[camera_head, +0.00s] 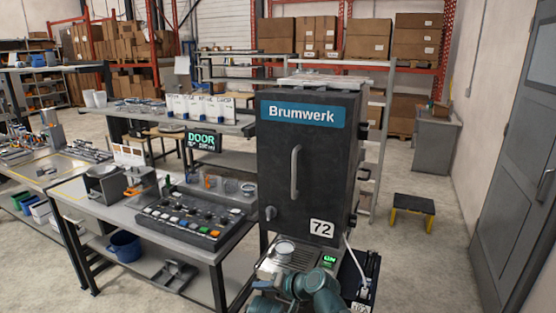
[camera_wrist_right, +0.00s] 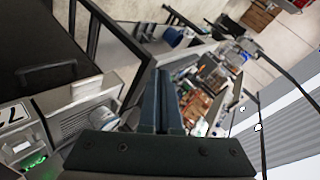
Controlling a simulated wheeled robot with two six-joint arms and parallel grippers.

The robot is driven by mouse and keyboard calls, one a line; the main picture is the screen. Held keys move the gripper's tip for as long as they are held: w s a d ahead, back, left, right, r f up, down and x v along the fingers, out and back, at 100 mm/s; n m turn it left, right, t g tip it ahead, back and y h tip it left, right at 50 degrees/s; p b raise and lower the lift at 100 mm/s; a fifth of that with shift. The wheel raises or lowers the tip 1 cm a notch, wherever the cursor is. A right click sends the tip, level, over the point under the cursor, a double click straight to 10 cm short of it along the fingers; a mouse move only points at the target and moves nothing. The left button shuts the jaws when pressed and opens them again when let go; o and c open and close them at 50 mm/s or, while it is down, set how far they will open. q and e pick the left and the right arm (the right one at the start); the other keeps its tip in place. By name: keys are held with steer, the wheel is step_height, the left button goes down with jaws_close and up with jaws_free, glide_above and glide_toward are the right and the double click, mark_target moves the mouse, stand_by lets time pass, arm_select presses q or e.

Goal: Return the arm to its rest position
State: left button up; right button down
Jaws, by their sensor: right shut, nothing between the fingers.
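My right arm (camera_head: 318,290) shows as teal links at the bottom edge of the head view, in front of the black Brumwerk dispenser (camera_head: 310,180) marked 72. In the right wrist view my right gripper (camera_wrist_right: 166,80) is shut and empty, its two dark fingers side by side. The fingertips are not clearly visible in the head view. My left gripper is not in view. A small round whitish cup (camera_head: 285,248) sits on the dispenser's metal drip tray, just beyond my arm; it also shows in the right wrist view (camera_wrist_right: 103,113).
A bench to the left holds a button panel (camera_head: 195,215) and several glasses. A blue bucket (camera_head: 124,245) is on the lower shelf. A black step stool (camera_head: 413,204) stands on open floor at the right.

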steer(key=s+d+f+g+h, duration=0.25)
steer(key=s+d, duration=0.25)
steer(key=d, duration=0.3)
steer(key=s+d+f+n+g+h, duration=0.1)
steer(key=s+d+f+h, duration=0.3)
steer(key=d, duration=0.3)
steer(key=s+d+f+g+h, duration=0.25)
steer(key=s+d+f, duration=0.2)
steer(key=d, duration=0.35)
steer(key=s+a+r+n+h, duration=0.1)
steer(key=s+a+n, duration=0.3)
steer(key=a, duration=0.7)
steer(key=shift+s+g+h, duration=0.3)
steer(key=shift+s+g, duration=0.1)
steer(key=shift+s, duration=0.45)
